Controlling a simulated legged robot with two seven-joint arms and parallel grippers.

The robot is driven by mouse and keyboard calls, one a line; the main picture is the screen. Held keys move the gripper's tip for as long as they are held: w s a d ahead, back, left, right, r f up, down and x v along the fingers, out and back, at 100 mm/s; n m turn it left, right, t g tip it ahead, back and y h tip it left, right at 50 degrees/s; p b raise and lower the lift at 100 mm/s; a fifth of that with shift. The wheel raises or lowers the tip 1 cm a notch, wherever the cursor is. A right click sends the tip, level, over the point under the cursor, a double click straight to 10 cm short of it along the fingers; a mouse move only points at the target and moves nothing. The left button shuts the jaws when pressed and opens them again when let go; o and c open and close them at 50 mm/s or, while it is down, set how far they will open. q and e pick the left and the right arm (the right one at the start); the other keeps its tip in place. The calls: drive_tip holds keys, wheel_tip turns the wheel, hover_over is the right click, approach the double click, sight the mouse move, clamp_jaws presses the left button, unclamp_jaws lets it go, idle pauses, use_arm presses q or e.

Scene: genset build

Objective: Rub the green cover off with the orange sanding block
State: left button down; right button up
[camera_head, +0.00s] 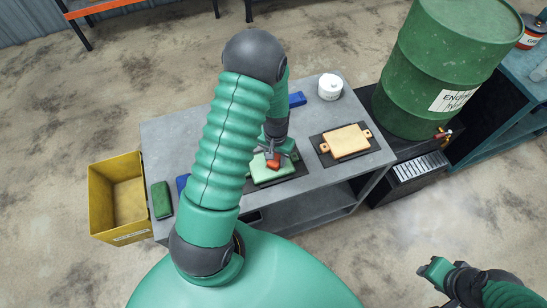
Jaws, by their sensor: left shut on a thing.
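The green cover (262,176) lies flat on a dark mat near the front middle of the grey table. My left gripper (273,155) is shut on the orange sanding block (273,164). The block is over the cover's upper part and looks in contact with it, though the gap is hard to judge. My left arm hides the left part of the cover and mat. My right gripper (432,270) is at the lower right, away from the table, and its finger opening is unclear.
On the grey table (168,134) are a tan plate (346,142) on a dark mat, a white round container (330,87), a blue item (297,99) and a green block (161,200). A yellow bin (102,205) stands left. A green drum (425,70) stands right.

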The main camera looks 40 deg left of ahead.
use_arm(q)
drive_tip(key=shift+w+r+p, duration=0.1)
drive_tip(key=shift+r+p, duration=0.3)
drive_tip(key=shift+r, duration=0.15)
wheel_tip(320, 180, up, 6)
drive_tip(key=p, duration=0.5)
drive_tip(key=shift+f, duration=0.1)
